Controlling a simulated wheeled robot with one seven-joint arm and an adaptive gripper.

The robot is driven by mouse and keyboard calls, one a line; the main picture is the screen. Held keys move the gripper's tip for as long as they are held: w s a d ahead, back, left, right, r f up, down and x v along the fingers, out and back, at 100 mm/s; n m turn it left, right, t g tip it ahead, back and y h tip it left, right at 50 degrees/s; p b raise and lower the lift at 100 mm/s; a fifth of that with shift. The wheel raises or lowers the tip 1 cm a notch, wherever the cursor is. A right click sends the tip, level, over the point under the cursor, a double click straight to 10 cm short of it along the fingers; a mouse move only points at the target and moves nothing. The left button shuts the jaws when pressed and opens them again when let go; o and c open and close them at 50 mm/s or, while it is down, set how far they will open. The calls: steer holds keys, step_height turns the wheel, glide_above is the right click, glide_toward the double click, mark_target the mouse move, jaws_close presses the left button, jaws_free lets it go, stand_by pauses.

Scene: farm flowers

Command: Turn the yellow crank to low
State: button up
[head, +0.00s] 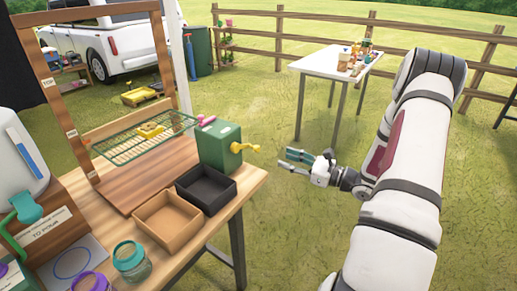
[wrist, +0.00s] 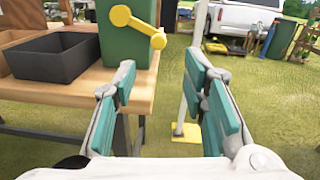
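The yellow crank (head: 245,148) is on the side of a green box (head: 213,147) at the right end of the wooden table. In the wrist view the crank (wrist: 139,26) shows at the upper left, its arm slanting from a round knob down right to the other end, against the green box (wrist: 122,45). My gripper (head: 287,160) is to the right of the crank, off the table's edge, and apart from it. In the wrist view my gripper (wrist: 163,82) has its teal-padded fingers wide apart with nothing between them. The low mark is not readable.
A black tray (head: 207,188) and a brown tray (head: 167,219) sit in front of the box. A wire rack (head: 130,148) hangs behind, inside a wooden frame (head: 72,132). A white table (head: 325,62) stands farther back. Open grass lies right of the wooden table.

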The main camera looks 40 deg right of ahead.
mark_target(259, 149)
steer(key=x, duration=1.2)
steer(key=shift+a, duration=0.1)
jaws_close()
